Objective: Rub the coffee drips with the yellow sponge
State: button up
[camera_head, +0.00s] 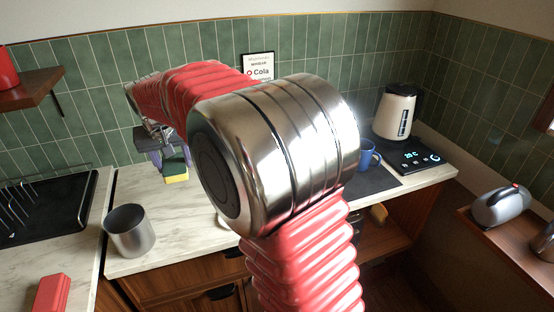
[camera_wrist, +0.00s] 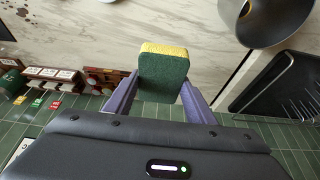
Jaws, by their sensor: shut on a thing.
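The yellow sponge (camera_wrist: 163,70), yellow on one face and dark green on the other, is between the purple fingers of my gripper (camera_wrist: 160,92) in the wrist view. My gripper is shut on it. In the head view the sponge (camera_head: 176,170) shows small at the left, over the marble counter by the tiled wall, with my gripper (camera_head: 172,158) around it. Whether it touches the counter I cannot tell. Dark brown coffee drips (camera_wrist: 6,31) spot the counter at the upper left corner of the wrist view, apart from the sponge. In the head view my arm hides them.
A metal canister (camera_head: 130,232) stands near the front left of the counter, beside a black dish rack (camera_head: 45,222). A wooden box with packets (camera_wrist: 50,87) stands by the wall. A blue mug (camera_head: 368,156) and a kettle (camera_head: 396,112) are at the right. Marble near the sponge is clear.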

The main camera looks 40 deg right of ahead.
jog(key=s+d+f, duration=0.2)
jog(key=s+d, duration=0.1)
jog(key=d, duration=0.6)
jog(key=s+d+f, duration=0.2)
jog(key=s+d, duration=0.1)
jog(key=d, duration=0.7)
jog(key=s+d+f, duration=0.2)
jog(key=s+d, duration=0.1)
jog(key=d, duration=0.7)
jog(key=shift+d, duration=0.2)
jog(key=shift+s+f, duration=0.1)
jog(key=shift+f, duration=0.05)
